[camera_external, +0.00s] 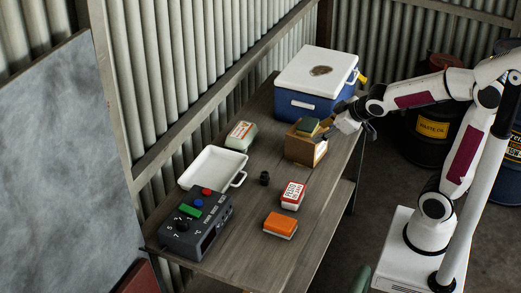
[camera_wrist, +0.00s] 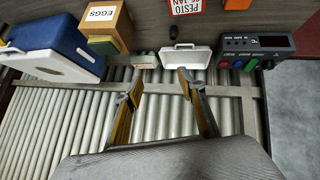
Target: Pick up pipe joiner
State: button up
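The pipe joiner appears to be the small dark cylinder (camera_external: 264,178) standing upright on the middle of the wooden table. It also shows in the wrist view, as a dark shape (camera_wrist: 176,32) near the top, above the white tray. My gripper (camera_external: 334,124) is by the right side of the wooden box, well to the upper right of the joiner and apart from it. In the wrist view my gripper (camera_wrist: 160,84) has its two fingers spread wide with nothing between them.
A blue cooler (camera_external: 313,104) and a wooden box (camera_external: 298,154) stand at the far end. A white tray (camera_external: 212,148), a carton (camera_external: 241,134), a grey control box (camera_external: 190,236), a pesto container (camera_external: 292,195) and an orange block (camera_external: 281,224) surround the joiner, with bare table between. A corrugated wall borders the table.

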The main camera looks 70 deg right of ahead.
jog(key=w+d+f+n+t+y, duration=0.1)
jog(key=w+d+f, duration=0.25)
jog(key=w, duration=0.25)
jog(key=w+d+f+n+t, duration=0.1)
jog(key=w+d+f, duration=0.1)
jog(key=w+f, duration=0.35)
jog(key=n+t+y, duration=0.1)
jog(key=t+y, duration=0.1)
jog(key=y, duration=0.4)
send_near(266, 173)
jog(key=w, duration=0.2)
jog(key=shift+w+a, duration=0.1)
jog(key=shift+w, duration=0.3)
jog(key=shift+s+a+f+t, duration=0.15)
jog(key=shift+a+f, duration=0.05)
jog(key=shift+f, duration=0.2)
jog(key=shift+s+a+f+t, duration=0.15)
jog(key=shift+f, duration=0.2)
jog(key=shift+x, duration=1.35)
jog(key=shift+w, duration=0.1)
